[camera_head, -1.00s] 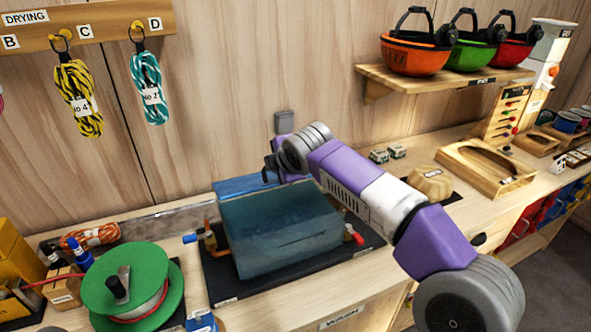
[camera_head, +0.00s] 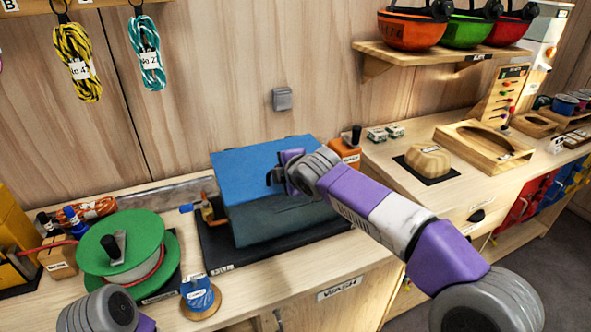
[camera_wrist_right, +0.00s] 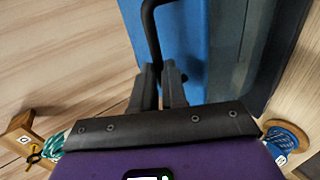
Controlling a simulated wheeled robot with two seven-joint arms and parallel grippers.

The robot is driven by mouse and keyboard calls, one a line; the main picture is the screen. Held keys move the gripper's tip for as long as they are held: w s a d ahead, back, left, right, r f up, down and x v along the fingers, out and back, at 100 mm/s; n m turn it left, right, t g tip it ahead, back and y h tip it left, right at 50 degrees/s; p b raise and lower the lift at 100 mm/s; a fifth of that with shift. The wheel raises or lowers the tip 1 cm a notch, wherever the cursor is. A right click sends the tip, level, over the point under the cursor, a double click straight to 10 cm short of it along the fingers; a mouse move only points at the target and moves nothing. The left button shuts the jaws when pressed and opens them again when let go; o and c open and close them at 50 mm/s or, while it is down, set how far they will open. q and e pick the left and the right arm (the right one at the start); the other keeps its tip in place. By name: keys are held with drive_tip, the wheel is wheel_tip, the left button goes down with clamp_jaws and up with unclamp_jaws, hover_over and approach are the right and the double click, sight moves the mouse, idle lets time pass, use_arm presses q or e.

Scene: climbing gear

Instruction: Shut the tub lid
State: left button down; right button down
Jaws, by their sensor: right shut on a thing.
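The tub (camera_head: 285,222) is a dark teal box on a black mat in the middle of the head view. Its blue lid (camera_head: 245,170) lies over the top of the tub, flat or nearly flat; I cannot tell whether a small gap is left. My right gripper (camera_head: 277,177) is at the lid's front right part. In the right wrist view my right gripper (camera_wrist_right: 163,78) is shut on a black bar handle (camera_wrist_right: 150,28) beside the blue lid (camera_wrist_right: 185,45). My left gripper is not in view; only part of my left arm shows at the bottom left.
A green reel (camera_head: 122,250) and a small blue spool (camera_head: 199,294) stand left of the tub. An orange bottle (camera_head: 345,153) stands behind it at the right. A wooden tray (camera_head: 485,150) lies farther right. Bare bench shows in front of the mat.

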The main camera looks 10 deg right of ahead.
wheel_tip(320, 180, down, 2)
drive_tip(key=shift+s+f+g, duration=0.1)
drive_tip(key=shift+s+g, duration=0.05)
drive_tip(key=shift+g, duration=0.15)
drive_tip(key=c, duration=1.2)
unclamp_jaws()
drive_tip(key=shift+s+d, duration=0.1)
drive_tip(key=shift+o, duration=0.2)
drive_tip(key=p+v, duration=0.1)
drive_tip(key=v, duration=0.7)
drive_tip(key=shift+r, duration=0.3)
